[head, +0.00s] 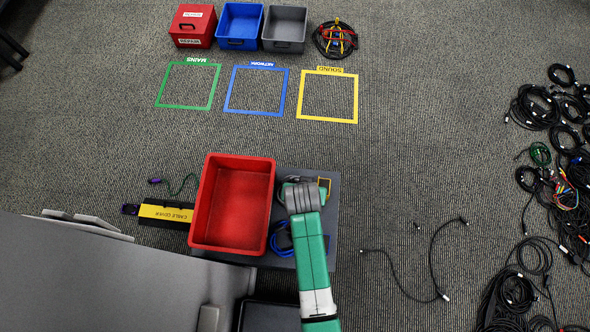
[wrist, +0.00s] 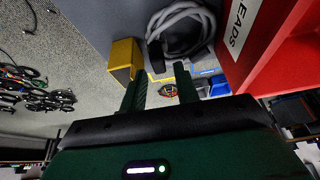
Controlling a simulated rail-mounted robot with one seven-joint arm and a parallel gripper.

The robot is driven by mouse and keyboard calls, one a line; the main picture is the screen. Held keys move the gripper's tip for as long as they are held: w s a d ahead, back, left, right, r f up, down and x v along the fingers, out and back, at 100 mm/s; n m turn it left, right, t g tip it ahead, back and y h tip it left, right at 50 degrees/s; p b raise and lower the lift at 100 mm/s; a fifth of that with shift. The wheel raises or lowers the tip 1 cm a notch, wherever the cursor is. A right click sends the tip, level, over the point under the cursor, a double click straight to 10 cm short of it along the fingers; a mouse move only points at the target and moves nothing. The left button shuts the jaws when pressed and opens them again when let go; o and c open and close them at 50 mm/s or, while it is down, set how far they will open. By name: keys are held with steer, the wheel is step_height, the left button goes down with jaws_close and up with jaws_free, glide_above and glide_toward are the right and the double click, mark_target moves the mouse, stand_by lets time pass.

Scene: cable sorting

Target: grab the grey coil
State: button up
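The grey coil (wrist: 184,30) is a loop of thick pale cable at the top of the wrist view, between a yellow block and a red box. In the head view my gripper (head: 300,196) is over the grey platform (head: 326,222) and mostly hides the coil. In the wrist view my gripper (wrist: 160,82) has its two green fingers apart with nothing held between them. The coil appears just past the fingertips; whether they touch it cannot be told.
The red box (head: 235,160), whose labelled wall (wrist: 243,25) shows close by, stands left of my gripper. A yellow block (wrist: 124,60) is beside the coil. A blue coil (head: 276,240) lies nearer on the platform. Loose black cables (head: 432,262) lie on the floor at right.

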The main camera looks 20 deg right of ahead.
steer(key=b+x, duration=0.3)
steer(key=x, duration=0.3)
steer(key=shift+s, duration=0.15)
steer(key=shift+r, duration=0.1)
steer(key=c, duration=0.7)
jaws_close()
step_height(320, 180, up, 18)
steer(key=p, duration=0.7)
